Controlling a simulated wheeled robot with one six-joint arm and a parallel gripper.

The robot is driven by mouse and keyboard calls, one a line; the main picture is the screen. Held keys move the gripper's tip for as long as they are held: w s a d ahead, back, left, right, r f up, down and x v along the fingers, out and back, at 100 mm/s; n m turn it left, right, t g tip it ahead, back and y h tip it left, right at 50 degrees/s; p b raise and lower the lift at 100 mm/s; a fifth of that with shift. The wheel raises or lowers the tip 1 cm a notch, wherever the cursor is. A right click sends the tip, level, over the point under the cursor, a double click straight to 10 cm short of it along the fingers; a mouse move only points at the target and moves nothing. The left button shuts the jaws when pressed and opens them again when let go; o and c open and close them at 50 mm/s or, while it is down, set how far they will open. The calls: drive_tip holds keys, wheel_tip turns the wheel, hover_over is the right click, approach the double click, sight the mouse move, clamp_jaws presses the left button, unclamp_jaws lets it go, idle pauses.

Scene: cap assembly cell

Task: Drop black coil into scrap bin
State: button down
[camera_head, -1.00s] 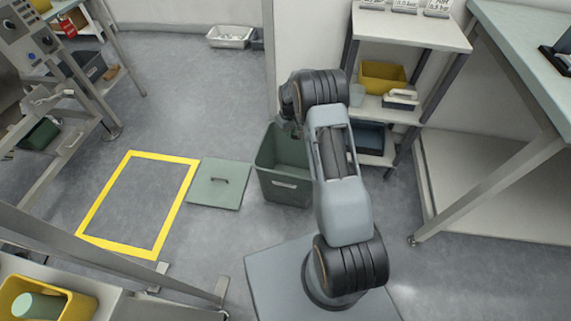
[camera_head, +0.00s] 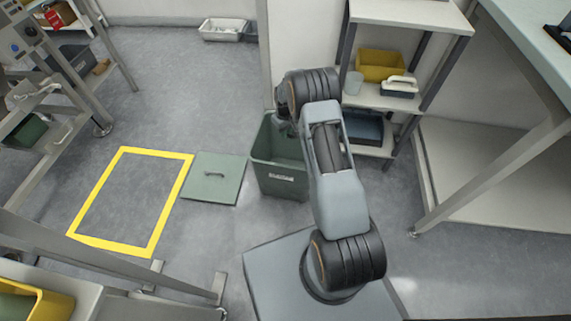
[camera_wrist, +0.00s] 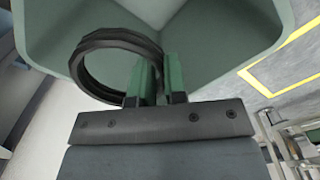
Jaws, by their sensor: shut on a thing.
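The black coil (camera_wrist: 78,68) is a dark ring held in my gripper (camera_wrist: 157,75) in the wrist view. The green fingers are shut on the coil's right side. The scrap bin (camera_wrist: 230,48) is the green open container behind and below the coil, and its inside walls fill the top of the wrist view. In the head view the scrap bin (camera_head: 282,182) stands on the floor left of my arm, its mouth open. My gripper is over the bin there, mostly hidden by my wrist, and the coil cannot be made out.
A flat green lid (camera_head: 216,178) lies on the floor left of the bin. A yellow floor outline (camera_head: 125,202) is further left. A shelf unit (camera_head: 410,14) with a yellow bin (camera_head: 380,65) stands behind right. A workbench (camera_head: 520,60) is at the right.

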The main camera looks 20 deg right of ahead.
drive_tip(key=c, duration=1.1)
unclamp_jaws()
drive_tip(key=shift+r, duration=0.1)
wheel_tip(320, 180, up, 14)
drive_tip(key=p, duration=0.4)
drive_tip(key=shift+f, duration=0.2)
